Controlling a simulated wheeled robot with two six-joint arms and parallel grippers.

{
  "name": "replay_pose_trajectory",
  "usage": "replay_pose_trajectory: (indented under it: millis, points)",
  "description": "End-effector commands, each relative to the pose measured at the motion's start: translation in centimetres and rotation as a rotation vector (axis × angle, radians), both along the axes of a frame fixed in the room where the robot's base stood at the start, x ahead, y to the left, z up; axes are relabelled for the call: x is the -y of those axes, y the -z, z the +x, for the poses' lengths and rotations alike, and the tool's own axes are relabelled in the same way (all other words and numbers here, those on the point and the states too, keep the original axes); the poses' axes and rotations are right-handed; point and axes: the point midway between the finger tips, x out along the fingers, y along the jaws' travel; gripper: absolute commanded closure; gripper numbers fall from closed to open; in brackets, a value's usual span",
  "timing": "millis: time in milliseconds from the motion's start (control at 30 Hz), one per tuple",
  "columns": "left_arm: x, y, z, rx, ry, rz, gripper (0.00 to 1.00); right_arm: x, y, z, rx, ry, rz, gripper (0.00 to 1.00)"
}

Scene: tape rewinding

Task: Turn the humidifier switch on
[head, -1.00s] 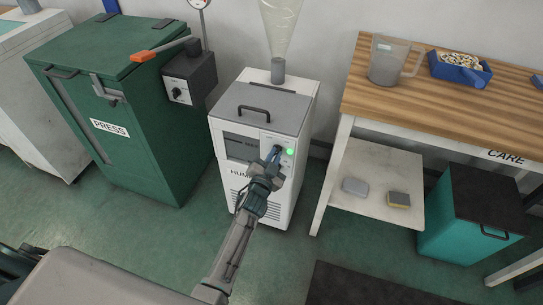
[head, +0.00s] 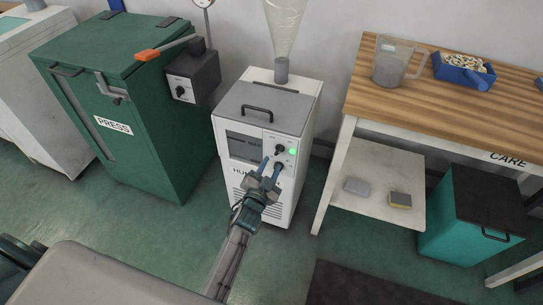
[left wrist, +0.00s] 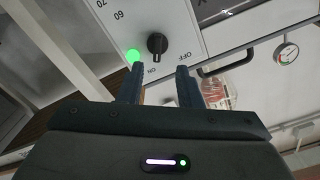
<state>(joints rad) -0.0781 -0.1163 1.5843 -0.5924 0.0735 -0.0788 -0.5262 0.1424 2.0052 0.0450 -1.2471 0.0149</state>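The white humidifier (head: 250,160) stands in the middle of the head view, with a grey lid and a handle. Its black rotary switch (head: 280,149) is on the front panel beside a lit green lamp (head: 292,151). In the left wrist view, the switch (left wrist: 157,44) lies between ON and OFF labels, and its narrow lower end points toward ON. The green lamp (left wrist: 134,55) glows there too. My left gripper (head: 271,163) is open and empty, just in front of and below the switch, apart from it. Its fingers (left wrist: 160,69) are spread. My right gripper is not in view.
The green press (head: 110,110) with an orange-tipped lever stands to the left. A teal bin (head: 470,225) stands below.

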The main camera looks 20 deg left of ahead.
Motion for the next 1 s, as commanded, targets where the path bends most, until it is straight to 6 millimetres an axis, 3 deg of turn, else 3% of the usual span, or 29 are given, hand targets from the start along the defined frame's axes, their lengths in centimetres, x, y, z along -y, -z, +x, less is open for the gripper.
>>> replay_pose_trajectory:
  millis: [133, 333, 467, 900, 1000]
  points:
    - [-0.2, 0.0, -2.8, -0.002, -0.001, 0.0, 0.68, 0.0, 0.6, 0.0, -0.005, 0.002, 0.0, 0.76]
    - [-0.3, 0.0, -4.7, 0.0, -0.001, 0.0, 0.68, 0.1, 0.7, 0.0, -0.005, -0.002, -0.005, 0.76]
    - [-0.4, 0.0, -5.0, 0.001, -0.002, 0.0, 0.68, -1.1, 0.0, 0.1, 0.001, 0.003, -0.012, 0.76]
    - [-0.4, 0.0, -5.0, 0.0, -0.002, 0.0, 0.68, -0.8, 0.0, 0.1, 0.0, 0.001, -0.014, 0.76]
    - [-0.5, 0.9, -5.3, -0.027, -0.004, -0.008, 0.68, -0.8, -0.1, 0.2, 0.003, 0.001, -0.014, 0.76]
